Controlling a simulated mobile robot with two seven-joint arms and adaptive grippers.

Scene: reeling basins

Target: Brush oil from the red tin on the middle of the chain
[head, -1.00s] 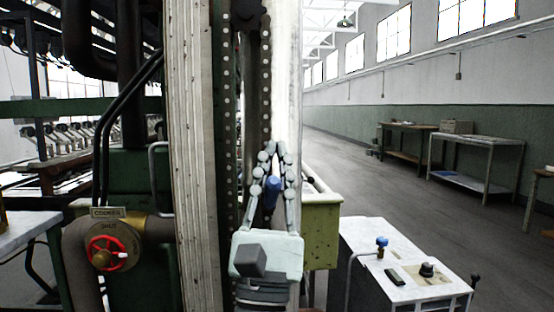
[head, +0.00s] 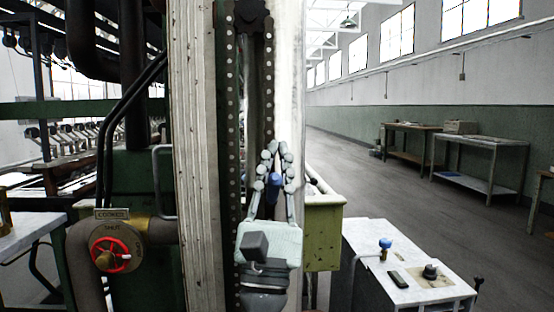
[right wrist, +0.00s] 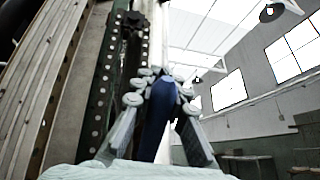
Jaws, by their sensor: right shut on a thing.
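The chain is a dark roller chain that hangs in two vertical runs, the left run (head: 234,130) and the right run (head: 269,90), beside a pale post. Both runs also show in the right wrist view (right wrist: 98,105). My right gripper (head: 276,150) is in front of the right run's lower visible part, pointing up, shut on a blue-handled brush (head: 274,181). The blue handle also fills the space between the fingers in the right wrist view (right wrist: 156,115). The bristles are hidden, and I cannot tell whether they touch the chain. No red tin is visible. My left gripper is not in view.
A red valve wheel (head: 110,248) is on a pipe at lower left. A yellow-green metal box (head: 323,235) stands just right of my right gripper.

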